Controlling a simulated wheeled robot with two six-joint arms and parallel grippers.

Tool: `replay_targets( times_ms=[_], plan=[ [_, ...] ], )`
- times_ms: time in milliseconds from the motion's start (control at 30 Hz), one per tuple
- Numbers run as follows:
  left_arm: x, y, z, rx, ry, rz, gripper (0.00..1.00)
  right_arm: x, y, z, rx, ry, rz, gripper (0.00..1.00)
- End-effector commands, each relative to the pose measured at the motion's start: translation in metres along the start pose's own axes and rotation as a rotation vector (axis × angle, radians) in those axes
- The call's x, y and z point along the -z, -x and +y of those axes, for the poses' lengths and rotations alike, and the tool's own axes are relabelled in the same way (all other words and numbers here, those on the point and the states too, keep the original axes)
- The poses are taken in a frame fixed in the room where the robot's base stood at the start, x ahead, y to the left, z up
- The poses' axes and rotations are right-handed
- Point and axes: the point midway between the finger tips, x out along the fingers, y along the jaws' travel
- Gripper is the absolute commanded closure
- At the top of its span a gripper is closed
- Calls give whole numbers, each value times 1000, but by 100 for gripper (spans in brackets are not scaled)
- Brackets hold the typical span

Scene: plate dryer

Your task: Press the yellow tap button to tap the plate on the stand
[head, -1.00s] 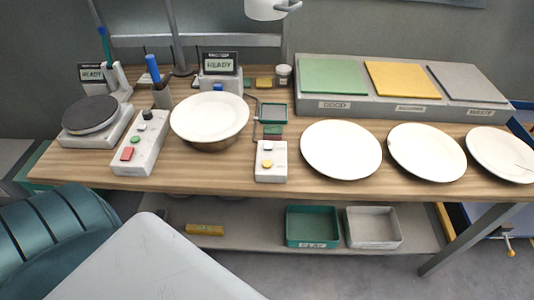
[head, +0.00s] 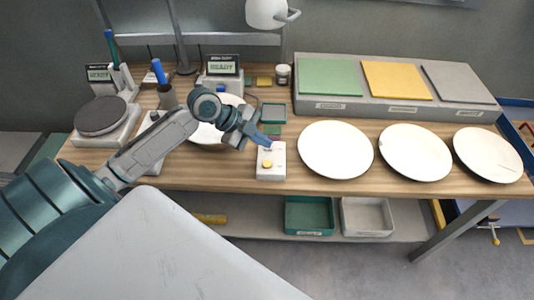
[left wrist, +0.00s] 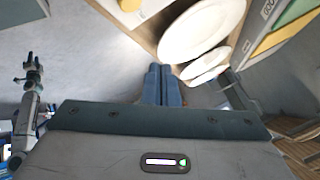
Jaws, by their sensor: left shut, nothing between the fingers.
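The yellow tap button (head: 267,163) sits on a small white box (head: 271,174) near the table's front edge. The button also shows at the top of the left wrist view (left wrist: 130,4). My left gripper (head: 266,142) is shut and empty. Its fingertips are over the back of the box, behind the yellow button in the picture; I cannot tell whether they touch the box. In the left wrist view its closed fingers (left wrist: 159,82) point away from the button. The white plate on the stand (head: 203,134) is partly hidden by my left arm. A small gripper, seemingly my right (left wrist: 33,68), shows at the left wrist view's left.
Three white plates (head: 335,149) lie right of the box. Behind them is a grey rack with green, yellow and grey pads (head: 398,79). A lamp (head: 267,13) hangs above the back. A turntable-like device (head: 101,115) stands at the left. Trays (head: 309,216) are on the shelf below.

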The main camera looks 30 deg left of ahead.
Motion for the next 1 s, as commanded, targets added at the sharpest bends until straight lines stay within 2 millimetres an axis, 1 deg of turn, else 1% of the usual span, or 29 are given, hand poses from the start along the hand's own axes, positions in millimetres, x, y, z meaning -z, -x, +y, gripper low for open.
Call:
replay_targets(
  times_ms=[33,133,567,767,1000],
  plan=[
    [0,6,-8,5,-29,11,100,0,0,1,-1,1,0,64],
    [2,11,-15,11,-60,27,100,0,0,4,-4,2,-1,64],
    [1,9,-14,11,-62,31,100,-1,-2,9,-10,4,-2,64],
    [-6,-2,-6,11,-60,31,100,-2,-11,9,-10,4,-3,64],
    [-23,-25,9,10,-60,31,100,-4,-32,7,-9,4,-3,64]
  ],
)
